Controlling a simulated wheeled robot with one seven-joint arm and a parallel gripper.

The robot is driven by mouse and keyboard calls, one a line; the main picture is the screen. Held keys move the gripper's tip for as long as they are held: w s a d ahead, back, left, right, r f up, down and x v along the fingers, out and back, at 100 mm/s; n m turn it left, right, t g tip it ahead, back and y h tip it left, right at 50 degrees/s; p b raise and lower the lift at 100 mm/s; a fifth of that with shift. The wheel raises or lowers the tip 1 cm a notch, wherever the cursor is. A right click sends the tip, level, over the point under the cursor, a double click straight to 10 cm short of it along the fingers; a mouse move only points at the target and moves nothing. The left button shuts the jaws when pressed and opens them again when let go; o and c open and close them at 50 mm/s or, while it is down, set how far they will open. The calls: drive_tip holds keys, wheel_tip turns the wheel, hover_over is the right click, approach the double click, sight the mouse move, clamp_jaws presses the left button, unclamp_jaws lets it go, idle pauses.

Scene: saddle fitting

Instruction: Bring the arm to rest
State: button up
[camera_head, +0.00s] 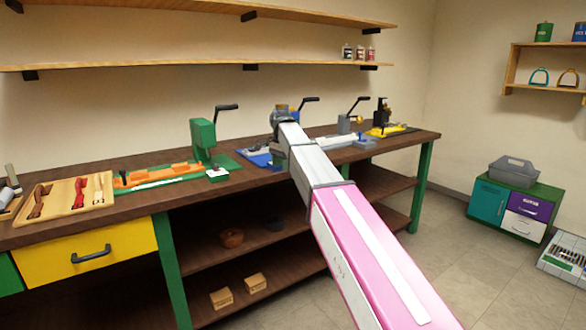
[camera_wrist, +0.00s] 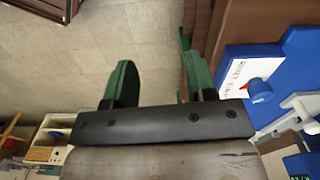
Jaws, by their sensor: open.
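My gripper is open and empty in the wrist view (camera_wrist: 160,88), with its two green fingers spread apart and bare floor between them. In the head view my pink and white arm reaches up and away over the workbench (camera_head: 130,205). Its far end is above the middle of the bench, and the fingers are hidden there. A blue fixture (camera_head: 257,158) sits by the arm's far end. A blue fixture with a white label and a red part (camera_wrist: 295,65) is right of the fingers in the wrist view, apart from them.
A green press (camera_head: 203,135) and an orange piece on a green base (camera_head: 160,178) stand left of the arm, beyond a wooden tray (camera_head: 65,185). A grey fixture (camera_head: 345,141) is to its right. Shelves (camera_head: 200,66) hang above. A cabinet (camera_head: 515,208) stands on open floor.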

drive_tip(key=s+d+f+n, duration=0.2)
drive_tip(key=s+d+f, duration=0.35)
drive_tip(key=f, duration=0.45)
drive_tip(key=s+d+f+n, duration=0.2)
drive_tip(key=s+d+f, duration=0.4)
drive_tip(key=f, duration=0.4)
drive_tip(key=s+d+f+n, duration=0.3)
drive_tip(key=s+d+f, duration=0.3)
drive_tip(key=s+f, duration=0.2)
drive_tip(key=s+d+f+n, duration=0.3)
drive_tip(key=s+d+f, duration=0.3)
drive_tip(key=s+f, duration=0.2)
drive_tip(key=shift+s, duration=0.8)
